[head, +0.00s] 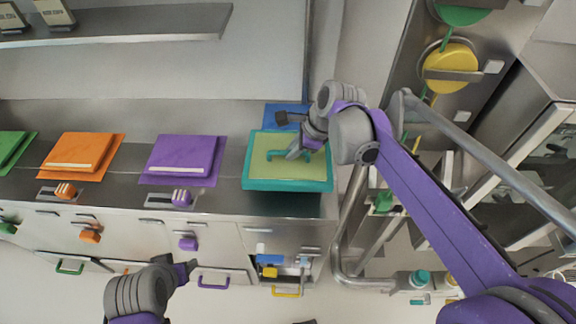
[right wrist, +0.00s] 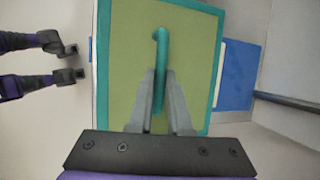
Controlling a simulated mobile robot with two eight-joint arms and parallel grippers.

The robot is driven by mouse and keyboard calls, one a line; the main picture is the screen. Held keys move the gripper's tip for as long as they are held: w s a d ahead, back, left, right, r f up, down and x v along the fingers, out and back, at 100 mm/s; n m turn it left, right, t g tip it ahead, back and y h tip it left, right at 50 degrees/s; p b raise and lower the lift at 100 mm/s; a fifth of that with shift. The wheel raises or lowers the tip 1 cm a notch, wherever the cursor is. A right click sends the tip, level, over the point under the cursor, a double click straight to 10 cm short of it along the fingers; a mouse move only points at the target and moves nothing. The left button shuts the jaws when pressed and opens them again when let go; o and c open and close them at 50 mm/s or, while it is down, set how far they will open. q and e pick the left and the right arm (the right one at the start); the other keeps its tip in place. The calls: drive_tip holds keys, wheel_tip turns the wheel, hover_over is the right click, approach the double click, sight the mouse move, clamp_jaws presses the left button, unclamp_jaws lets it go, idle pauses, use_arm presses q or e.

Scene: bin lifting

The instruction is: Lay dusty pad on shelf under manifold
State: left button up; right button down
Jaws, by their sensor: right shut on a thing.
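A green pad with a teal border (head: 300,180) lies flat over the right end of the counter; whether it touches the counter is unclear. A teal handle (right wrist: 160,55) stands on its middle. My right gripper (head: 303,150) is shut on this handle, one finger on each side, as the right wrist view (right wrist: 160,108) shows. Valves with a yellow disc (head: 450,68) and green parts stand at the upper right, possibly the manifold. The shelf under it cannot be made out surely. My left gripper (head: 188,270) is low in front of the drawers, apart from the pad; its jaws are unclear.
A purple pad (head: 182,160) and an orange pad (head: 80,155) lie left on the counter (head: 225,195). A blue item (head: 285,115) is behind the held pad. Grey pipes (head: 343,245) run right of the counter. A wall shelf (head: 120,22) hangs above.

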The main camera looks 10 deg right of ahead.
sight(293, 163)
drive_tip(key=f, duration=0.3)
drive_tip(key=shift+s, duration=0.2)
wheel_tip(293, 163, down, 5)
drive_tip(key=shift+w+f, duration=0.1)
drive_tip(key=c, duration=0.8)
unclamp_jaws()
drive_tip(key=shift+c, duration=0.2)
